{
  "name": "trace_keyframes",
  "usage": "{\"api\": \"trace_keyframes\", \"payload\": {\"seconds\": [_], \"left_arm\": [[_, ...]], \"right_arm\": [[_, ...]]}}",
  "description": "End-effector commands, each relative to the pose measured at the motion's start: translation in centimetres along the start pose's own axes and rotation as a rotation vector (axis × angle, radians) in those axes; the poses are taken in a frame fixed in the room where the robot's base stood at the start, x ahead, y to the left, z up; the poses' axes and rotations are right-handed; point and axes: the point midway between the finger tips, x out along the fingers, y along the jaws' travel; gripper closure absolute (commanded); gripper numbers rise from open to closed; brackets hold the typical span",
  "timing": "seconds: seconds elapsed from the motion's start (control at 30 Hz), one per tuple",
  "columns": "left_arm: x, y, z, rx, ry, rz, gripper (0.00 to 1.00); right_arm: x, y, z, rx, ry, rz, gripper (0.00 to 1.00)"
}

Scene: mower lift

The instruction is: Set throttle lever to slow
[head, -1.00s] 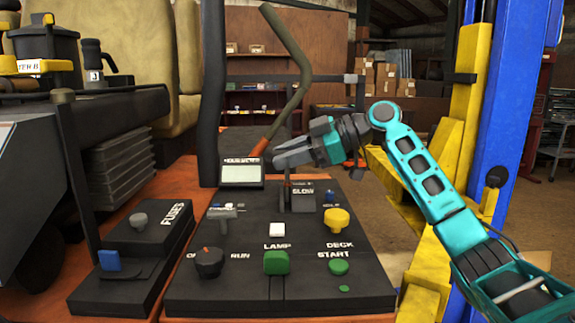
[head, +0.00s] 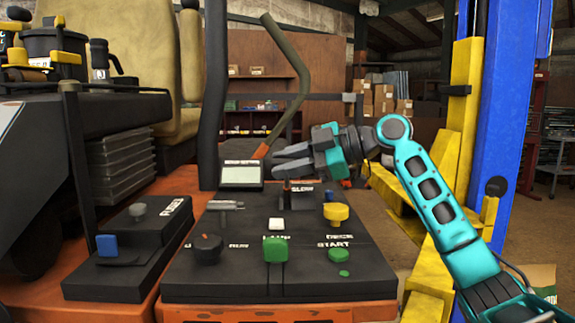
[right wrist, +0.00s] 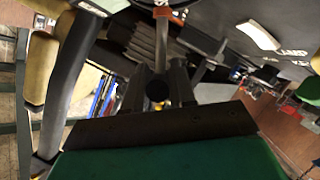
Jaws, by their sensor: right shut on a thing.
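The throttle lever (head: 287,185) rises at the back of the black control panel (head: 240,250), beside a label that seems to read SLOW. Its upper part is hidden behind my right gripper (head: 280,158), which reaches in from the right with its fingers pointing left. The right gripper is shut on the lever. In the right wrist view a dark round knob (right wrist: 133,95) shows between the two dark fingers. My left gripper is not in view.
A small display (head: 241,175) stands left of the lever. A yellow knob (head: 336,212), a white button (head: 276,224), a green switch (head: 275,249) and a black rotary knob (head: 207,248) are on the panel. A bent olive bar (head: 292,105) rises behind. A blue post (head: 508,130) stands right.

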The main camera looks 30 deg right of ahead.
Motion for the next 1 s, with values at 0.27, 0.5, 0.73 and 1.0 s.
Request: {"api": "trace_keyframes", "payload": {"seconds": [0.27,0.5,0.73,1.0], "left_arm": [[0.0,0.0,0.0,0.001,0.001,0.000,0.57],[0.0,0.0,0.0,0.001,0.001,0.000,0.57],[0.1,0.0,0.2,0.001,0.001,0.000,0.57],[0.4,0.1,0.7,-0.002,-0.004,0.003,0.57]], "right_arm": [[0.1,-0.2,0.0,0.001,0.000,-0.008,0.60],[0.1,-0.1,0.0,0.002,0.000,-0.006,0.54],[-1.4,-0.1,0.1,0.002,-0.002,-0.002,0.54],[-7.2,-0.1,0.2,0.002,-0.004,-0.003,0.54]]}}
